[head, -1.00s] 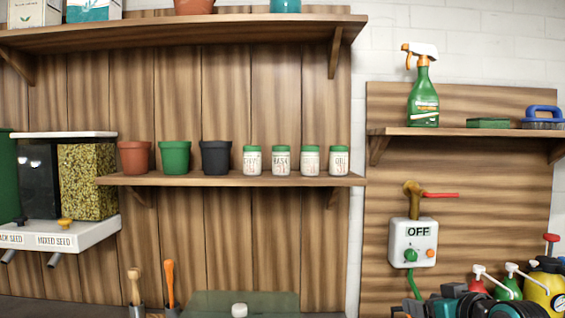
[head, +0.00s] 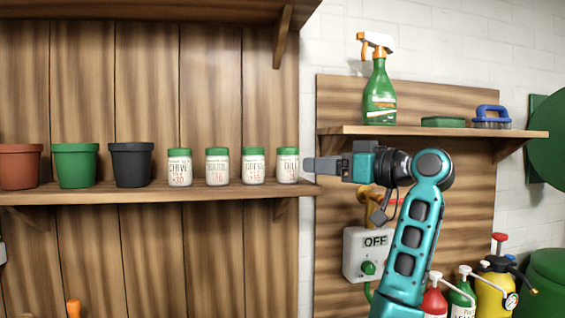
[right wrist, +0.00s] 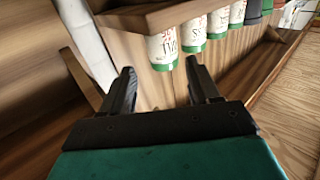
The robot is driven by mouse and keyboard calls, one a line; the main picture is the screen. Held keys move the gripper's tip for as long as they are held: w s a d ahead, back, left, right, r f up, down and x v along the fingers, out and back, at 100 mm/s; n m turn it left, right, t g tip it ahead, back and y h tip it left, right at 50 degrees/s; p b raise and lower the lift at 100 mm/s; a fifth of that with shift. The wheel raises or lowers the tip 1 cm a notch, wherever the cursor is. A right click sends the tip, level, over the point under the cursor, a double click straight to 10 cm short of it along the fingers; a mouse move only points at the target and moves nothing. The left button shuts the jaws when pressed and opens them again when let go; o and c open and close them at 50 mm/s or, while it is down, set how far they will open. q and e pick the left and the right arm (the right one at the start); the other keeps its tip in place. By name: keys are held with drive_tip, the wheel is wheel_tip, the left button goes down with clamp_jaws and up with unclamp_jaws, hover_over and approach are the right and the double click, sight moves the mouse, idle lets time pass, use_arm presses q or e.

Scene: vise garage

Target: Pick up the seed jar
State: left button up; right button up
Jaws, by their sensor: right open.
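Several seed jars with green lids and white labels stand in a row on the middle wooden shelf. In the head view they include the chive jar (head: 180,168), one beside it (head: 217,167), a third (head: 252,166), and the dill jar (head: 288,165) at the right end. My right gripper (head: 310,168) is open and empty, at the shelf's right end, just right of the dill jar. In the right wrist view the end jar (right wrist: 163,46) lies just beyond and roughly between the open fingertips (right wrist: 160,68). My left gripper is out of view.
A terracotta pot (head: 20,167), a green pot (head: 75,166) and a black pot (head: 131,165) share the shelf (head: 150,192) left of the jars. A spray bottle (head: 380,95) stands on the right shelf (head: 430,131). A valve box marked OFF (head: 366,252) is below.

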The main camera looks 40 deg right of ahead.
sight(296, 161)
drive_tip(key=w, duration=0.3)
drive_tip(key=shift+w+a, duration=0.25)
drive_tip(key=shift+a, duration=0.05)
drive_tip(key=w+p, duration=0.1)
drive_tip(key=w, duration=0.1)
drive_tip(key=w+a+p, duration=0.1)
drive_tip(key=w, duration=0.1)
drive_tip(key=shift+w+a+r, duration=0.15)
drive_tip(key=shift+w, duration=0.5)
drive_tip(key=shift+c, duration=0.3)
drive_tip(key=c, duration=0.7)
drive_tip(key=shift+s, duration=0.1)
